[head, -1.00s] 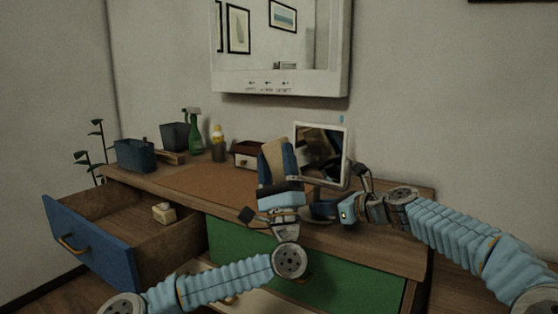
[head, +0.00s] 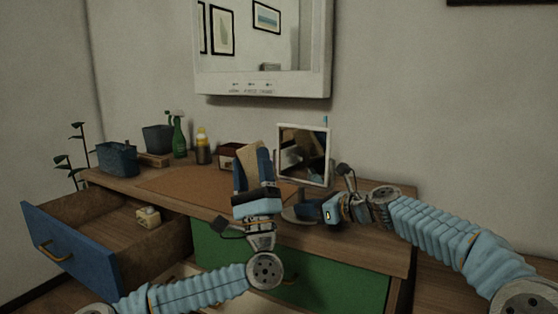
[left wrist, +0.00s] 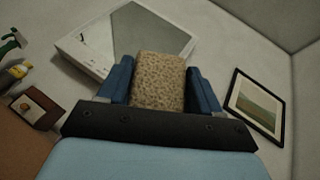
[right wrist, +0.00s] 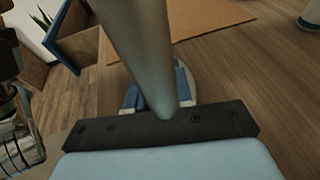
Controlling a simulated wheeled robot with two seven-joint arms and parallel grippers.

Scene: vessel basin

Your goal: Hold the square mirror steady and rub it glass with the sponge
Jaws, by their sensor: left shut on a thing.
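The square mirror (head: 303,158) with a pale frame stands upright on its stand near the desk's right end. Its grey stem (right wrist: 138,50) fills the middle of the right wrist view. My right gripper (head: 322,210) is low at the stand, its fingers close on both sides of the stem. My left gripper (head: 255,182) is shut on the tan sponge (left wrist: 158,82), which stands up between its blue fingers. In the head view the sponge (head: 248,160) is just left of the mirror, with a small visible gap between them; depth is hard to judge.
A wall mirror cabinet (head: 262,85) hangs above the desk. A green spray bottle (head: 178,135), a yellow-topped bottle (head: 203,147), dark bins (head: 117,158) and a small box (head: 230,154) stand at the back. A blue drawer (head: 70,255) is open at left. The brown mat (head: 185,187) is clear.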

